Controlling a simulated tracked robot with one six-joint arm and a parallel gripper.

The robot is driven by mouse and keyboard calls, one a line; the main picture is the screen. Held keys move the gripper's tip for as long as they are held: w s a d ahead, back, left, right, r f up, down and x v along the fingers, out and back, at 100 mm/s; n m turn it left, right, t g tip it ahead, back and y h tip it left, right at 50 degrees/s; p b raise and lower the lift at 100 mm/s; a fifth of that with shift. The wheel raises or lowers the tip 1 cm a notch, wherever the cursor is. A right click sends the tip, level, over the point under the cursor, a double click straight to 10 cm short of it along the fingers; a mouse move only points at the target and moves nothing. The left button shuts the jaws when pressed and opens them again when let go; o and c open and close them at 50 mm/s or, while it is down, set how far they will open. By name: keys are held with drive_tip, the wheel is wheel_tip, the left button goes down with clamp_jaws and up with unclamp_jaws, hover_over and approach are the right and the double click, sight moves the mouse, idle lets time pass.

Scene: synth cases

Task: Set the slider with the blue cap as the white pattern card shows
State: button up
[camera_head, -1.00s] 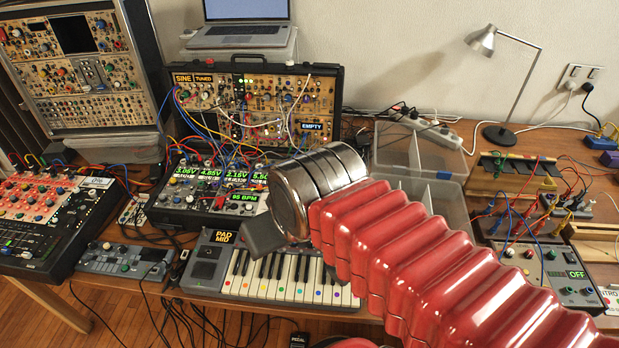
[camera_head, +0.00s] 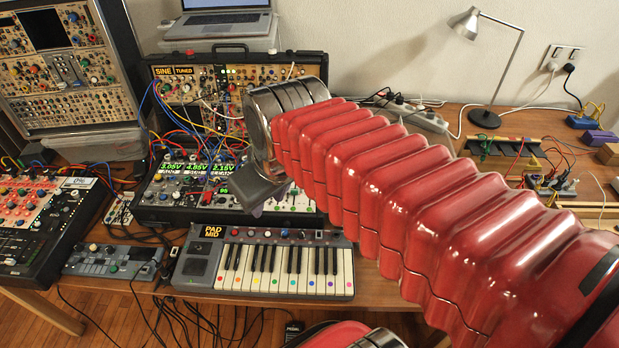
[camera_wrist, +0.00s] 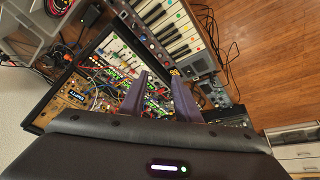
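A pale slider panel (camera_head: 297,202) with several small caps shows at the right end of the lower synth case (camera_head: 160,205), partly behind my gripper. It also shows in the wrist view (camera_wrist: 122,52). The caps are too small for me to tell which is blue. I cannot make out the white pattern card. My gripper (camera_head: 258,207) hangs over the front of the lower case, with my red arm reaching in from the right. In the wrist view my gripper (camera_wrist: 160,84) has its two dark fingers apart, with nothing between them. The case's displays lie beyond them.
A keyboard (camera_head: 263,287) with coloured dots lies in front of the case. A taller patched case (camera_head: 236,55) stands behind, with cables hanging down. A red-topped mixer (camera_head: 50,240) stands left. A lamp (camera_head: 487,118) stands back right. My arm hides much of the table's right side.

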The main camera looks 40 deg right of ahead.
drive_tip(key=w+d+f+n+g, duration=0.2)
drive_tip(key=w+d+f+n, duration=0.2)
drive_tip(key=w+d, duration=0.5)
drive_tip(key=w+d+f+n+g, duration=0.2)
drive_tip(key=w+d+f+n, duration=0.3)
drive_tip(key=w+d, duration=0.5)
drive_tip(key=d, duration=0.3)
drive_tip(key=shift+d+f+g, duration=0.2)
drive_tip(key=shift+g, duration=0.2)
drive_tip(key=shift+f, duration=0.1)
wheel_tip(320, 180, down, 14)
drive_tip(key=shift+r, duration=0.2)
drive_tip(key=shift+c, duration=0.2)
drive_tip(key=shift+w, duration=0.1)
clamp_jaws()
